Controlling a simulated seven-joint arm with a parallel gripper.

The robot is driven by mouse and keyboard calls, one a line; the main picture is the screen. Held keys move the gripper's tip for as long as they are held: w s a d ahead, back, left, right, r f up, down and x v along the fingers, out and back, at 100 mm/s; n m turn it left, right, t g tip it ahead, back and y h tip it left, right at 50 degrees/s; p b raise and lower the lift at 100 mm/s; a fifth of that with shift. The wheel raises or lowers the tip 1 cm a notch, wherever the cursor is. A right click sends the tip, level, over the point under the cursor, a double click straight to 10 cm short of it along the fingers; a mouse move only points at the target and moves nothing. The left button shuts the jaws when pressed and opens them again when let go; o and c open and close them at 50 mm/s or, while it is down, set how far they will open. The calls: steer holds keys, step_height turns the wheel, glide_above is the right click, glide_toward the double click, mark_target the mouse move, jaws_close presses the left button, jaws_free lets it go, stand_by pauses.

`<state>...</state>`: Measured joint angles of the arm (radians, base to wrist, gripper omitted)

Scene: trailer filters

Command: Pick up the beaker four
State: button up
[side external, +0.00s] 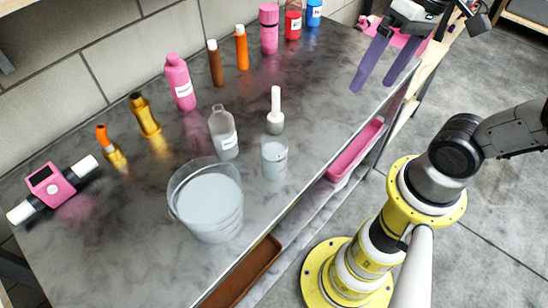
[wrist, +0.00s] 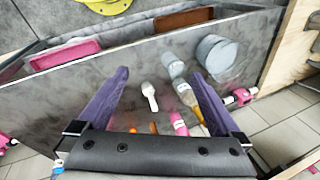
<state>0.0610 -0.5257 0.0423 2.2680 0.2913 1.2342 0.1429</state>
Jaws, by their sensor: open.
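Two clear beakers stand on the grey marbled tabletop: a large wide one (side external: 206,203) at the front left and a small one (side external: 274,158) to its right. No readable label tells me which is beaker four. In the wrist view, the large beaker (wrist: 216,53) is at the upper right and the small beaker (wrist: 174,67) is left of it, near the right finger. My gripper (side external: 372,86) has purple fingers, spread apart and empty. It is at the upper right in the side view, well away from both beakers. Its open fingers (wrist: 158,75) also show in the wrist view.
A clear bottle (side external: 223,133) and a white pestle-like tool (side external: 276,112) stand close to the small beaker. Pink, brown, orange, red and blue bottles line the back. A pink device (side external: 48,187) lies far left. Pink (side external: 354,150) and brown (side external: 244,274) trays sit below the tabletop.

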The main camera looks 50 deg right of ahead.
steer(key=w+a+m+g+y, duration=0.3)
steer(key=a+m+g+y, duration=0.1)
steer(key=a+m+y, duration=0.25)
step_height(320, 180, up, 3)
steer(key=m+y, duration=0.7)
steer(key=y, duration=0.1)
glide_above(268, 167)
steer(key=d, duration=0.4)
steer(key=shift+t, duration=0.3)
steer(key=f, duration=2.8)
steer(key=shift+w+d+f, duration=0.3)
steer(key=shift+w+f, duration=0.1)
steer(key=a, duration=0.5)
steer(key=shift+s, duration=0.25)
steer(key=shift+c, duration=0.3)
